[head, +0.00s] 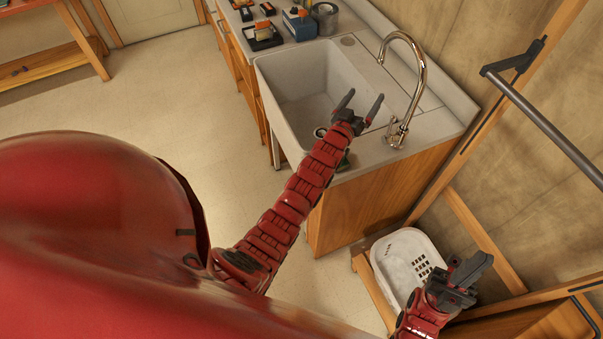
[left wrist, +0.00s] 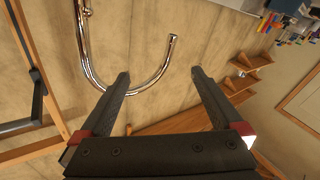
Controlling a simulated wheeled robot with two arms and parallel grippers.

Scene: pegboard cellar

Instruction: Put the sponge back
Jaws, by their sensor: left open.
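I cannot make out a sponge for certain in either view. My left gripper (head: 365,96) is open and empty above the right side of the white sink (head: 285,85), left of the chrome faucet (head: 421,75). The left wrist view shows its two fingers (left wrist: 160,75) spread apart with nothing between them, and the curved faucet (left wrist: 88,60) beyond. My right gripper (head: 472,268) is over the right side of a white slotted basket (head: 395,262); its jaw gap is not clear. Small items with orange parts, on a dark base (head: 262,42), stand on the counter behind the sink.
A blue item (head: 299,26) and a grey roll (head: 325,16) also stand on that counter. A dark rail (head: 540,115) juts along the wall at right. A wooden bench (head: 45,65) stands at far left. The floor (head: 170,100) between is clear.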

